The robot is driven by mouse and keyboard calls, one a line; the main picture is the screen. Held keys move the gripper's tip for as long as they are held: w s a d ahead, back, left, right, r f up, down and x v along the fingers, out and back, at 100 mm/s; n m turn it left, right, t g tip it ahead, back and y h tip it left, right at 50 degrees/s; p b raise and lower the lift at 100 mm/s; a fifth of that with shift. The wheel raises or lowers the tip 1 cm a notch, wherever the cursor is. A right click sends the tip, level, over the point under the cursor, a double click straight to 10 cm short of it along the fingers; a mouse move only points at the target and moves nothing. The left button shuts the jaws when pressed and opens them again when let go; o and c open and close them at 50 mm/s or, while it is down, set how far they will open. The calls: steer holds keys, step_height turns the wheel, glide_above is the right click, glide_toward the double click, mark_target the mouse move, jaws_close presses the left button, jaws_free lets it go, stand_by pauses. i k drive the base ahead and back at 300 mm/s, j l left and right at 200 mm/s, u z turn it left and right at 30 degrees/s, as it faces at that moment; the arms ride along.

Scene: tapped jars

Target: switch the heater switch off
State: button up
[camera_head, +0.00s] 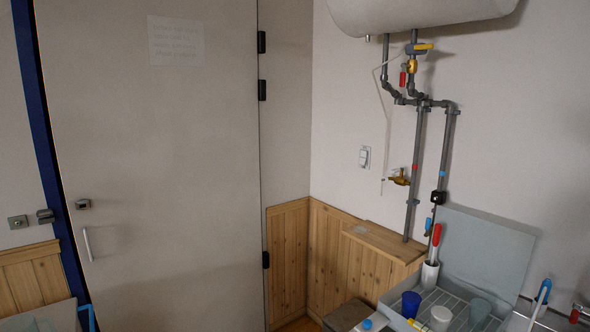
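A small white wall switch (364,157) with a rocker is mounted on the white wall, below and left of a white water heater tank (420,10). It is the only wall switch I see and looks like the heater switch. It is too small to tell which way its rocker is set. A thin pale cable or tube hangs from the heater pipes to the right of the switch. My gripper is not in view.
Grey pipes (418,165) with a brass tap (400,178) run down the wall right of the switch. Below is wooden panelling with a ledge (385,240). A closed door (160,180) fills the left.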

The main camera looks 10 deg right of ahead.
mark_target(363, 153)
steer(key=i+z, duration=0.45)
steer(key=i+j+z, duration=0.2)
steer(key=j, duration=0.5)
steer(key=j+z, duration=0.15)
steer(key=j, duration=0.55)
steer(key=i+j+z, duration=0.25)
steer(key=i+j, duration=0.35)
steer(key=i+j+z, duration=0.3)
steer(key=i+j, duration=0.4)
